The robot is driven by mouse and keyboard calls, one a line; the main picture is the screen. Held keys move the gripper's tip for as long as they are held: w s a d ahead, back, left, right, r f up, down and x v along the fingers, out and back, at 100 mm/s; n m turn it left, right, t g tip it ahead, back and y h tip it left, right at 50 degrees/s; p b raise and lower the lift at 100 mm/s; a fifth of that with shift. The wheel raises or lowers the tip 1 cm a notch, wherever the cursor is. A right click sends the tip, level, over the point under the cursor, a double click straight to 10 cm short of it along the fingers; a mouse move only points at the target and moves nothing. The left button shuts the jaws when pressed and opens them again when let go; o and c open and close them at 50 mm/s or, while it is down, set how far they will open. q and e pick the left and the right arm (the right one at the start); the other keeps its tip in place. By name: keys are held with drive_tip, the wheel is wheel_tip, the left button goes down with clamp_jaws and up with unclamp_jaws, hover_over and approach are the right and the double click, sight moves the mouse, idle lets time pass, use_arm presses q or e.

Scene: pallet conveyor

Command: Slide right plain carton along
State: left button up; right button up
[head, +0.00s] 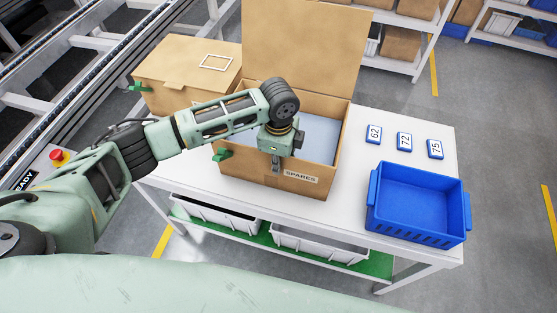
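Two brown cartons stand on the white table. The right carton (240,174) has its lid raised at the back, a "SPARES" label on its front, and a pale blue-grey surface inside. The left carton (180,75) is closed, with a blank white-outlined rectangle on its lid. Each carton has a green piece on its left side. My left gripper (276,168) points down at the front wall of the right carton, left of the label. Its fingertips are small and seen end-on; I cannot tell whether they grip the wall. My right gripper is not in view.
An empty blue bin (420,203) stands at the table's right front. Tags 62 (374,134), 72 (404,142) and 75 (435,149) lie behind it. Grey trays (320,245) sit on the green lower shelf. A conveyor (70,50) runs at the left. Table between carton and bin is clear.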

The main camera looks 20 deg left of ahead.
use_arm(q)
clamp_jaws()
idle(0.4)
drive_tip(key=shift+s, duration=0.1)
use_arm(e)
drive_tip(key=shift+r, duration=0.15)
use_arm(q)
drive_tip(key=s+p, duration=0.1)
drive_tip(key=s, duration=0.1)
drive_tip(key=shift+s+r, duration=0.1)
drive_tip(key=shift+s, duration=0.2)
drive_tip(key=shift+o, duration=1.6)
unclamp_jaws()
drive_tip(key=shift+w, duration=0.25)
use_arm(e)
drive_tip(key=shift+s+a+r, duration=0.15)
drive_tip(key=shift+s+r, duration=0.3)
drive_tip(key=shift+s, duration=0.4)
